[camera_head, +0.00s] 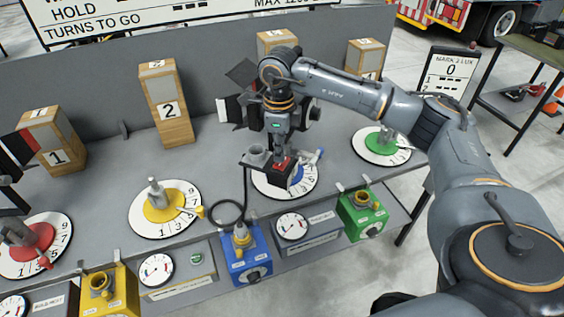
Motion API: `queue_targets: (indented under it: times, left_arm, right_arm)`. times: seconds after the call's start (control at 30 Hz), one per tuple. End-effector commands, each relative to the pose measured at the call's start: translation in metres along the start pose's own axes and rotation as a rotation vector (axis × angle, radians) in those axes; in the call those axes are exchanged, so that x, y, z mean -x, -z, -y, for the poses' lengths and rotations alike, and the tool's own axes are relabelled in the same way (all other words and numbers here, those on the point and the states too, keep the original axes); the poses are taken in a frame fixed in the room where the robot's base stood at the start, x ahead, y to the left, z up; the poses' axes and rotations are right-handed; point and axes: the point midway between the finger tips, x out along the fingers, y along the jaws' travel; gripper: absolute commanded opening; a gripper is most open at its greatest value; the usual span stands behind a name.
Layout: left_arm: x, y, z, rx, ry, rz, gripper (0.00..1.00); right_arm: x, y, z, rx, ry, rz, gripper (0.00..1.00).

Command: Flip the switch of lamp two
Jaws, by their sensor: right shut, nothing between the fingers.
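My right gripper (281,157) points down over the blue dial (298,178), in the middle of the bench. It is shut, with nothing visible between its fingers. Just below the fingertips is a small black box with a red top (286,168), perhaps a switch; I cannot tell whether they touch. A black lamp with flaps (236,108) stands behind my right wrist, mostly hidden by it. The wooden block marked 2 (168,110) stands upright to the left, behind the yellow dial (167,204). No label on the lamp is readable. My left gripper is not in view.
A red dial (33,250) is at the left and a green dial (382,143) at the right. Yellow (107,294), blue (246,255) and green (363,214) boxes line the front. A block marked 1 (55,150) stands far left. Bench surface (215,150) before the back panel is clear.

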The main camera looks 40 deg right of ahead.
Motion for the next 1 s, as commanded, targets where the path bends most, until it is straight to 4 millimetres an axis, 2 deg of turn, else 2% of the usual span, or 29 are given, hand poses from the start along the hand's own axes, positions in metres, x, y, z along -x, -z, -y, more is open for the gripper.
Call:
queue_targets:
  times: [1.0]
  left_arm:
    - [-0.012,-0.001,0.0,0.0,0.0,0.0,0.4]
  right_arm:
    - [-0.016,0.0,0.0,0.0,0.0,0.0,0.0]
